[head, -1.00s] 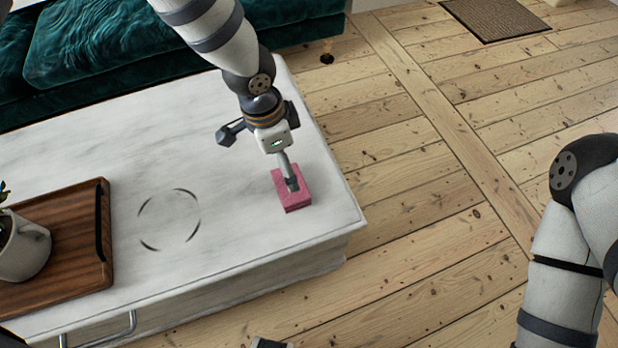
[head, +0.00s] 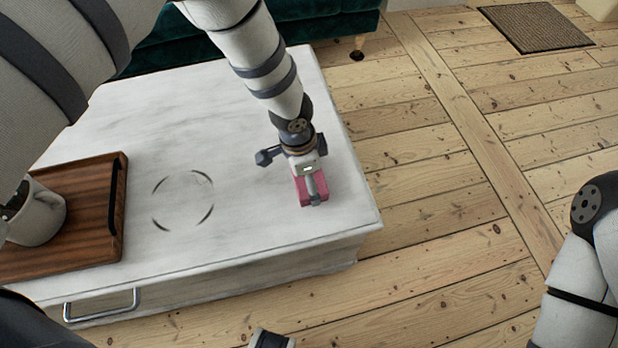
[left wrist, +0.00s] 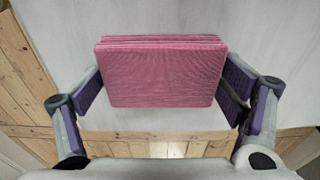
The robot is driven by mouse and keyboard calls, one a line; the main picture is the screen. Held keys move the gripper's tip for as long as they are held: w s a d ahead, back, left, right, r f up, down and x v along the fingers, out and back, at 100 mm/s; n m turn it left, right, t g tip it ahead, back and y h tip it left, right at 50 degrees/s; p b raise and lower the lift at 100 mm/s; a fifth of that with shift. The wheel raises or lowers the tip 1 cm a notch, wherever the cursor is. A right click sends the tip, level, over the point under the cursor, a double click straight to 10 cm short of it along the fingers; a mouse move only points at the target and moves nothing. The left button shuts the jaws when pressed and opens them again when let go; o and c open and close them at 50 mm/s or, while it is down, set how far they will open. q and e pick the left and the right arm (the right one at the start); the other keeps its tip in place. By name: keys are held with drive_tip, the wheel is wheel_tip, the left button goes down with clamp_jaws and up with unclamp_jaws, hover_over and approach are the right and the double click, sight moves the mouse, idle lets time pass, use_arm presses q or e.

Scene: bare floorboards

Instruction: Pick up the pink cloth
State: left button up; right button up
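The pink cloth (head: 302,195) is a folded, square block with stacked layers at its edge. It lies on the white marble-look table top near the right front corner. My left gripper (head: 314,187) is directly over it and hides part of it in the head view. In the left wrist view the cloth (left wrist: 162,78) sits between the two purple-padded fingers, which are spread on either side with narrow gaps. The gripper is open. A small grey part at the bottom edge of the head view may be my right gripper (head: 270,340); its fingers cannot be made out.
The white table (head: 250,220) has a drawer handle (head: 100,304) on its front. A wooden tray (head: 85,225) with a potted plant's white pot (head: 40,215) stands at the left. A green sofa (head: 180,50) is behind. The table top around the cloth is clear; bare floorboards lie right.

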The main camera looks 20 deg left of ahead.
idle(0.3)
use_arm(q)
drive_tip(key=shift+r, duration=0.4)
wheel_tip(320, 180, up, 3)
drive_tip(key=shift+s+d+r+p, duration=0.1)
drive_tip(key=shift+p, duration=0.35)
drive_tip(key=s+r, duration=0.1)
drive_tip(key=s+r+p, duration=0.1)
drive_tip(key=r, duration=0.1)
drive_tip(key=s+d+r, duration=0.1)
drive_tip(key=r, duration=0.1)
drive_tip(key=shift+s+d+p, duration=0.1)
drive_tip(key=shift+s+p, duration=0.2)
drive_tip(key=shift+p, duration=0.05)
drive_tip(key=s+d+r, duration=0.1)
drive_tip(key=s, duration=0.2)
drive_tip(key=s+d+r+p, duration=0.1)
drive_tip(key=s, duration=0.2)
drive_tip(key=s+d+r, duration=0.1)
drive_tip(key=s+r, duration=0.1)
drive_tip(key=s, duration=0.1)
drive_tip(key=shift+s+d, duration=0.15)
drive_tip(key=shift+s, duration=0.05)
use_arm(e)
drive_tip(key=shift+t, duration=0.6)
drive_tip(key=w+r, duration=0.1)
drive_tip(key=r, duration=0.1)
drive_tip(key=w+r, duration=0.2)
